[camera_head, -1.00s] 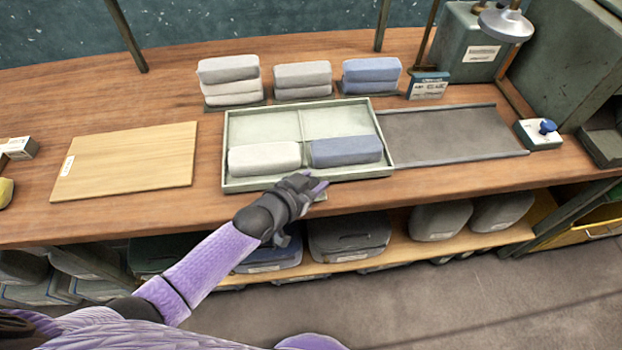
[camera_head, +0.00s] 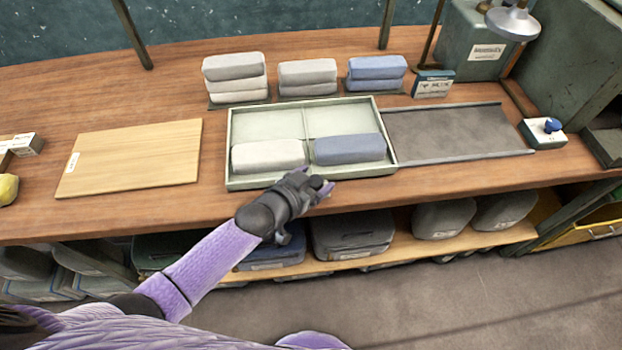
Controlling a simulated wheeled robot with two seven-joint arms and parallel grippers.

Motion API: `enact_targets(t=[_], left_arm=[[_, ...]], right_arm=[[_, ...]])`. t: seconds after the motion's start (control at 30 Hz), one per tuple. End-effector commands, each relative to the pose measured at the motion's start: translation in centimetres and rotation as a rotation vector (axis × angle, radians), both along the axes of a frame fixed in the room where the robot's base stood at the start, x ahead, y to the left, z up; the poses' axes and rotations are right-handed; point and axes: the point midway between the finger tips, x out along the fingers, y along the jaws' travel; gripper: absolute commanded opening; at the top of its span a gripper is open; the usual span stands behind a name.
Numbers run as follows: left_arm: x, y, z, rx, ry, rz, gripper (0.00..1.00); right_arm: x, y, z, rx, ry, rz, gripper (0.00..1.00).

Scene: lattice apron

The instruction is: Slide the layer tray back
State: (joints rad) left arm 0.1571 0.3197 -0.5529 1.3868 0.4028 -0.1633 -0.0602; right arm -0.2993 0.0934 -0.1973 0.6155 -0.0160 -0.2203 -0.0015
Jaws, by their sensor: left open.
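The layer tray (camera_head: 233,150) is a shallow pale green tray with a raised rim and dividers, lying on the wooden bench. A white folded bundle (camera_head: 268,155) lies in its front left compartment and a blue one (camera_head: 349,148) in its front right. The two back compartments are empty. My left gripper (camera_head: 325,188) is open at the middle of the tray's front rim, with nothing visible between its fingers. Whether it touches the rim I cannot tell. My right gripper is not in view.
A dark grey flat runner (camera_head: 450,133) with raised edges adjoins the tray's right side. A wooden board (camera_head: 130,158) lies to the left. Stacks of white (camera_head: 235,66), grey (camera_head: 308,72) and blue (camera_head: 377,68) bundles stand behind the tray. A blue-knobbed box (camera_head: 543,132) sits beyond the runner.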

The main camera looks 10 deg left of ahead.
Motion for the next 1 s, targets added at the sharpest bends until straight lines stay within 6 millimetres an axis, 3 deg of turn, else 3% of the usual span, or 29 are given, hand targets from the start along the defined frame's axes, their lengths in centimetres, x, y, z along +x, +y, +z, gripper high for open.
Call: enact_targets(t=[0.17, 0.5, 1.0], left_arm=[[-1.6, 0.9, 1.1, 0.001, 0.001, 0.001, 0.83], [-7.6, 3.9, 3.7, 0.002, 0.002, 0.002, 0.83], [-8.2, 4.2, 3.8, 0.002, 0.001, 0.002, 0.83]], right_arm=[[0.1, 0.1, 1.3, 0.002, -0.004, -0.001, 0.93], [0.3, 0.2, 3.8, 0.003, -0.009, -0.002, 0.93], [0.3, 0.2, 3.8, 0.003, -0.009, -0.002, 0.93]])
